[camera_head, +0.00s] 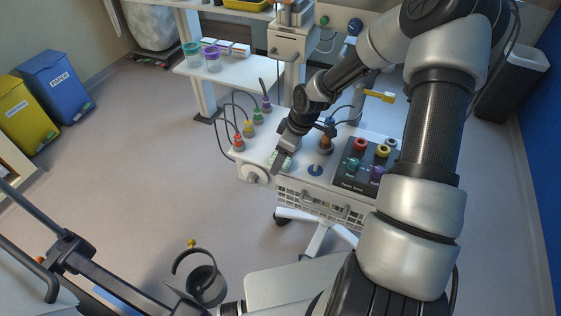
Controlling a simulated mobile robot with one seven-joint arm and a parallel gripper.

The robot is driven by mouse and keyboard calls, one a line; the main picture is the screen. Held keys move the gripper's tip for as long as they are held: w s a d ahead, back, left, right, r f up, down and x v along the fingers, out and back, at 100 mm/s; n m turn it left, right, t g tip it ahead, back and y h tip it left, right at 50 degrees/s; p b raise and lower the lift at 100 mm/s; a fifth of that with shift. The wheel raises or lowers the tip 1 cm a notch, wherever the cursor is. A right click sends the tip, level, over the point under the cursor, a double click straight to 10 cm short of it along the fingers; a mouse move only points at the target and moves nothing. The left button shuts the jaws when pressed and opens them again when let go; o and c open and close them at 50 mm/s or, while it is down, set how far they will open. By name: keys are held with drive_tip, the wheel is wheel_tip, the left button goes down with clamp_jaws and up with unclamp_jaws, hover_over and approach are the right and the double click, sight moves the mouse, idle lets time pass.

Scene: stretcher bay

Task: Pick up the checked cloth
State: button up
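A small pale green and white piece, which looks like the checked cloth (287,163), lies on the white top of the wheeled unit (252,157), near its front left edge. My arm reaches over from the right, and my gripper (277,158) points down at the cloth. The dark fingers overlap the cloth in this view and hide part of it. I cannot tell whether they touch it or whether they are open or shut.
Coloured plugs with cables (248,129) stand left of the gripper. A dark panel (350,176) with coloured knobs is to the right. A side shelf (230,75) holds two jars and small boxes. Blue (60,90) and yellow (22,118) bins stand far left. Open floor lies left.

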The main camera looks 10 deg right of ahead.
drive_tip(key=shift+c, duration=0.2)
drive_tip(key=c, duration=1.1)
drive_tip(key=shift+r, duration=0.1)
wheel_tip(320, 180, up, 10)
drive_tip(key=shift+f+p, duration=0.1)
drive_tip(key=shift+p, duration=0.25)
